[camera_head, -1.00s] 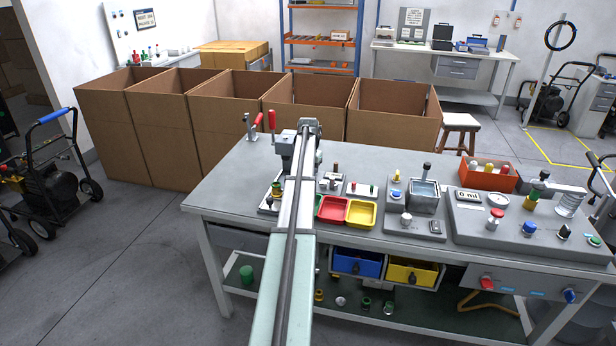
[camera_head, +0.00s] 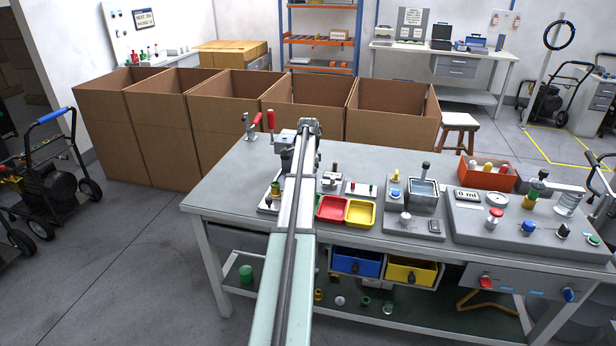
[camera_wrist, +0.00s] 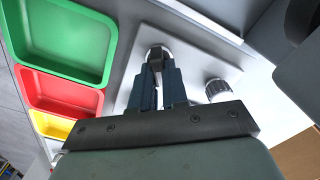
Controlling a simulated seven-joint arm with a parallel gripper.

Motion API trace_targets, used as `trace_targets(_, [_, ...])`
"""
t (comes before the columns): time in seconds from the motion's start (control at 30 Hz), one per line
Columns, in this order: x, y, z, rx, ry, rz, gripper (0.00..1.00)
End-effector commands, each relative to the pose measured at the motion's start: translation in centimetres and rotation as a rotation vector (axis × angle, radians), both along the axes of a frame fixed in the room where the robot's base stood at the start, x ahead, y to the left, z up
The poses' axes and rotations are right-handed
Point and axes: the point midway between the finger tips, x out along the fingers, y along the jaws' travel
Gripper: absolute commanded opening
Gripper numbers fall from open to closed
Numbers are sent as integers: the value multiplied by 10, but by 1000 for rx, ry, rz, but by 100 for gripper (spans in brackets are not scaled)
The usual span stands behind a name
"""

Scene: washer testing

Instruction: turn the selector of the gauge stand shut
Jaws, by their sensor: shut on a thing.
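My gripper (camera_wrist: 158,82) shows from above in the wrist view, its dark fingers close together. The selector stands on a light grey plate (camera_wrist: 200,64), which I take to be the gauge stand. In the head view my arm hides the fingertips and the selector. The selector's exact angle cannot be read.
A green tray (camera_wrist: 68,36), a red tray (camera_wrist: 58,91) and a yellow tray (camera_wrist: 52,125) lie left of the plate. A dark grey block (camera_wrist: 300,78) stands close on the right. Red-handled clamps (camera_head: 257,121) and cardboard boxes (camera_head: 395,117) are at the bench's back.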

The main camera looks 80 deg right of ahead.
Motion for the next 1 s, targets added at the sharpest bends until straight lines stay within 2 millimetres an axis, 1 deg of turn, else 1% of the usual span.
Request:
trace_targets(0.3, [0, 0, 0, 0, 0, -87, 0])
trace_targets(0.77, [0, 0, 0, 0, 0, -98, 0])
trace_targets(0.8, [0, 0, 0, 0, 0, -98, 18])
trace_targets(1.0, [0, 0, 0, 0, 0, -97, 37])
